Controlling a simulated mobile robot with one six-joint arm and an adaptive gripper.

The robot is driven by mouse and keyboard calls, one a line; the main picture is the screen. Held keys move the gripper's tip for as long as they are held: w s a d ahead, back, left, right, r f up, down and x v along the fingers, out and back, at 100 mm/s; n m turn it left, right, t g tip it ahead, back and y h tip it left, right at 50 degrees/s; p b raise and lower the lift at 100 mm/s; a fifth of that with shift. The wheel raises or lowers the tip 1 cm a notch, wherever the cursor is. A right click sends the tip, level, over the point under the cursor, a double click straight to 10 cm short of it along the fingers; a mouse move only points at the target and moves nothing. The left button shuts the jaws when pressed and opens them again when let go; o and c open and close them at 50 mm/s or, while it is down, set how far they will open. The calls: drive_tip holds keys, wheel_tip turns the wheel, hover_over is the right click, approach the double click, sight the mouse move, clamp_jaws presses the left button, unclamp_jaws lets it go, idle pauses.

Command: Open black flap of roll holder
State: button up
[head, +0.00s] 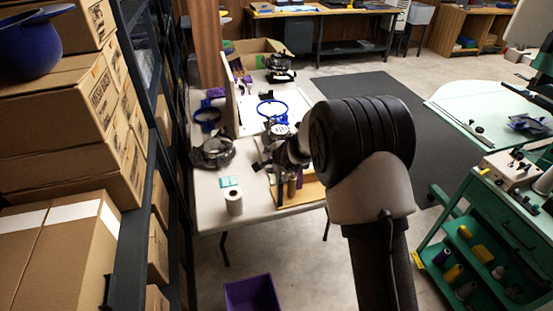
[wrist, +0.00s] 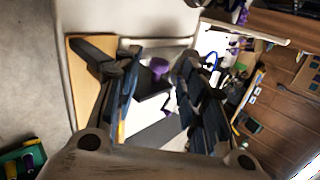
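In the wrist view my gripper (wrist: 157,68) is open, with its two dark fingers spread apart. Between and beyond the fingers is a black part (wrist: 151,108), which looks like the black flap of the roll holder. A purple round piece (wrist: 158,66) shows beside it. I cannot tell whether the fingers touch the flap. A wooden board (wrist: 84,68) lies beside and below the left finger. In the head view my gripper (head: 272,153) is over the table, above the wooden board (head: 305,193). My arm hides most of the holder there.
Shelves with cardboard boxes (head: 75,110) stand close on the left. A green cart (head: 500,225) stands at right.

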drive_tip(key=v, duration=0.6)
drive_tip(key=shift+s, duration=0.15)
drive_tip(key=shift+r, duration=0.15)
drive_tip(key=s+a+r+n+y, duration=0.15)
drive_tip(key=s+r+n, duration=0.45)
drive_tip(key=r, duration=0.6)
drive_tip(key=s+d+r+n+g+y, duration=0.1)
drive_tip(key=s+r+n, duration=0.15)
drive_tip(key=s, duration=0.45)
drive_tip(key=s+d+r+n, duration=0.1)
drive_tip(key=s+r+n, duration=0.15)
drive_tip(key=s, duration=0.55)
drive_tip(key=s+d+f+n+g+h, duration=0.1)
drive_tip(key=s+d+n+h, duration=0.1)
drive_tip(key=s+d, duration=0.4)
drive_tip(key=s+d+f+n+g+h, duration=0.1)
drive_tip(key=s+d, duration=0.6)
drive_tip(key=s, duration=0.8)
drive_tip(key=n+h, duration=0.1)
drive_tip(key=h, duration=0.1)
drive_tip(key=shift+s+f+g+h, duration=0.2)
drive_tip(key=shift+f+g+h, duration=0.15)
drive_tip(key=shift+f+g, duration=0.05)
